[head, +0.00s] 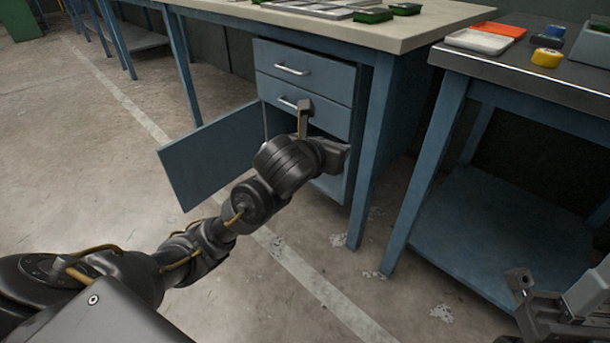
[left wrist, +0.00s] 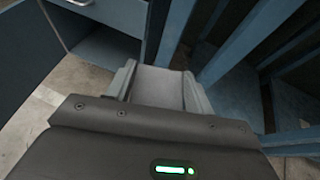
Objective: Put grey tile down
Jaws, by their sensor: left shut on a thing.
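My left gripper (left wrist: 160,76) is shut on a flat grey piece, the grey tile (left wrist: 158,92), which shows between its two fingers in the left wrist view. In the head view my left gripper (head: 338,156) is mostly hidden behind my wrist, and the tile cannot be made out there. The gripper is in front of the open lower compartment of the blue cabinet (head: 305,85), below its two drawers. My right gripper (head: 555,300) is partly in view at the lower right corner, and its jaws cannot be judged.
The cabinet's blue door (head: 212,160) stands swung open to the left. Above is a pale worktop (head: 430,22) with a grey tray and green dishes. A dark-topped blue table (head: 530,85) at right holds a white tray, an orange tray and yellow tape (head: 547,57). The concrete floor is open at left.

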